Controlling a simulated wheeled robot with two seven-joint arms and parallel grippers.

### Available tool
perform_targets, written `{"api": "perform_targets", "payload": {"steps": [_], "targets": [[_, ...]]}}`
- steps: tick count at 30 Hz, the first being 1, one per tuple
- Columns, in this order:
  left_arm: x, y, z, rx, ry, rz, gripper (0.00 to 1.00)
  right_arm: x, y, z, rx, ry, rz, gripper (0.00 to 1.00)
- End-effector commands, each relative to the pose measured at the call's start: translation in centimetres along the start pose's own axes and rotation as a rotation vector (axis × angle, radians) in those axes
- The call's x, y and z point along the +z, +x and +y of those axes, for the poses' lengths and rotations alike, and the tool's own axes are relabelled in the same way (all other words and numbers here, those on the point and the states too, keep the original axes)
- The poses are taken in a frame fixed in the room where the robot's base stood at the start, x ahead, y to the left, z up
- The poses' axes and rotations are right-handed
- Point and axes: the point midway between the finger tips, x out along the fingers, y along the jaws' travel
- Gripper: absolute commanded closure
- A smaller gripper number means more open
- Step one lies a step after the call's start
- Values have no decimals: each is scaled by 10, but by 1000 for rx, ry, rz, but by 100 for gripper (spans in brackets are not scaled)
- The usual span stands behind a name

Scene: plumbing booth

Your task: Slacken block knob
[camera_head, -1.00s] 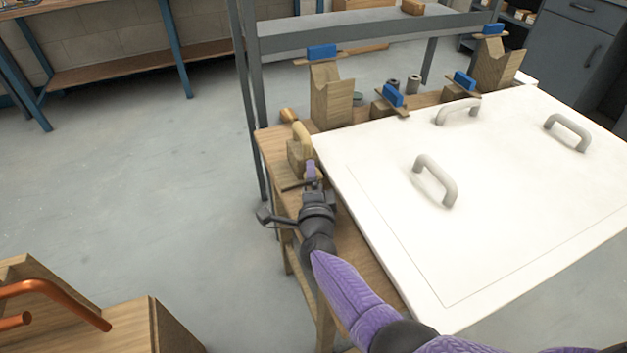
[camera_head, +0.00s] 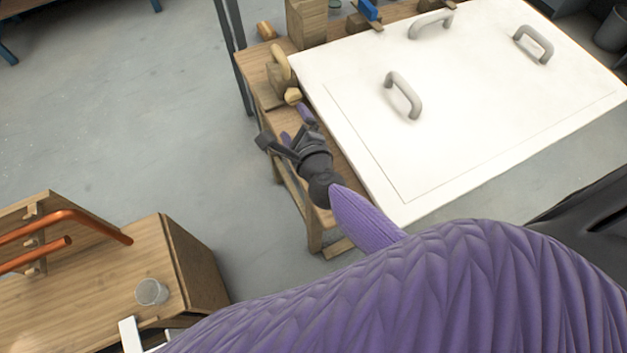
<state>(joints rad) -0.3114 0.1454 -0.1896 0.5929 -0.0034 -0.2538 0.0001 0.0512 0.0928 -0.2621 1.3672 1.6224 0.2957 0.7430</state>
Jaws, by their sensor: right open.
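A wooden block (camera_head: 275,78) stands at the left end of the wooden bench, beside the white board. A pale curved wooden piece (camera_head: 283,60) rises from it. A small rounded light-wood knob (camera_head: 293,96) shows on its near side. My right gripper (camera_head: 294,124) is just on the near side of the knob, with its purple fingers spread and nothing between them. It looks slightly apart from the knob. My left gripper is out of view.
The white board (camera_head: 480,110) with grey handles covers most of the bench (camera_head: 262,88). Another brown wooden knob (camera_head: 266,31) lies at the bench's back left corner.

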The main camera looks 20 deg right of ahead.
Motion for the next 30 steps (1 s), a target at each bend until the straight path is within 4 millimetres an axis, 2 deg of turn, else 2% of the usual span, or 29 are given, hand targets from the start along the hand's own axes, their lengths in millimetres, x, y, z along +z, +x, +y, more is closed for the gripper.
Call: {"api": "perform_targets", "payload": {"steps": [1,6,9,13,17,21,25,30], "targets": [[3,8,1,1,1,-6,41,7,-4,9,21,-68,-64,10],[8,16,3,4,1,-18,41,44,-29,27,94,-375,-311,10],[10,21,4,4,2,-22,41,58,-49,40,138,-578,-441,10],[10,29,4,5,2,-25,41,65,-79,61,209,-868,-595,10],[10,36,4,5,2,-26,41,58,-109,80,302,-1171,-718,10],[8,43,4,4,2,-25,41,37,-138,92,426,-1462,-802,10],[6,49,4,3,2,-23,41,12,-161,95,557,-1685,-846,10],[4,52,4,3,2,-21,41,-9,-179,91,680,-1840,-862,10]]}}
